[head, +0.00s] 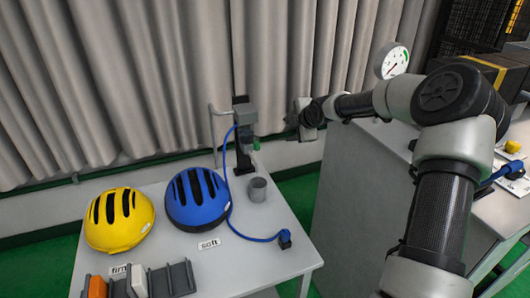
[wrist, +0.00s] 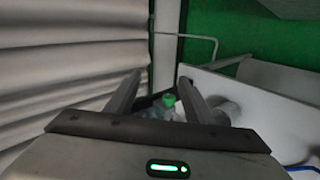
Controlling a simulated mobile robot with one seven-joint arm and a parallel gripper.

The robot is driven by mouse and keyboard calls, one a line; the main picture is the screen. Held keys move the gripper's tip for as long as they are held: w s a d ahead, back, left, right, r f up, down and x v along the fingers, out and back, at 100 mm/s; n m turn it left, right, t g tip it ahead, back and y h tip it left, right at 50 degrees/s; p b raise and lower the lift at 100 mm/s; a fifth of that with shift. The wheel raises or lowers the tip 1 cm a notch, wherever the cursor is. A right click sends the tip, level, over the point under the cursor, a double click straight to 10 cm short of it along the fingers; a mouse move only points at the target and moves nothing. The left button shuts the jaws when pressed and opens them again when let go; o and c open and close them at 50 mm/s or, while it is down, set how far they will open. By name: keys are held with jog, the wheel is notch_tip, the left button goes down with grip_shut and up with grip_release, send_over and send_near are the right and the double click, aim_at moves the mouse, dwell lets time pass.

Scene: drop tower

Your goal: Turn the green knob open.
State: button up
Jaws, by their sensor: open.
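The green knob (wrist: 168,99) shows small in the wrist view, between my two fingers and beyond their near parts. In the head view a small green spot that looks like the knob (head: 256,146) sits at the lower right of a dark grey fixture (head: 243,114) at the table's back edge. My gripper (wrist: 160,77) is open, with its fingers spread and nothing held. In the head view my gripper (head: 292,119) is to the right of the knob and apart from it. I cannot tell the knob's turn angle.
A white table (head: 255,262) holds a yellow helmet (head: 119,219), a blue helmet (head: 196,199), a grey cup (head: 257,189) and a rack (head: 172,280). A blue cable (head: 230,205) runs down from the fixture. Grey curtains (head: 150,70) hang behind. A round gauge (head: 392,61) stands right.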

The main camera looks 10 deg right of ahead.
notch_tip(320, 180, down, 6)
jog(key=d+t+b, duration=0.3)
jog(key=b, duration=0.1)
jog(key=n+t+y+b, duration=0.2)
jog(key=n+y+b, duration=0.2)
jog(key=y+b, duration=0.4)
send_near(256, 146)
jog(key=w+d+f+b+x, duration=0.1)
jog(key=b+x, duration=0.1)
jog(key=x, duration=0.6)
jog(key=shift+w, duration=0.3)
jog(key=shift+f, duration=0.1)
jog(key=c, duration=1)
jog(key=shift+c, duration=0.2)
jog(key=shift+p, duration=0.35)
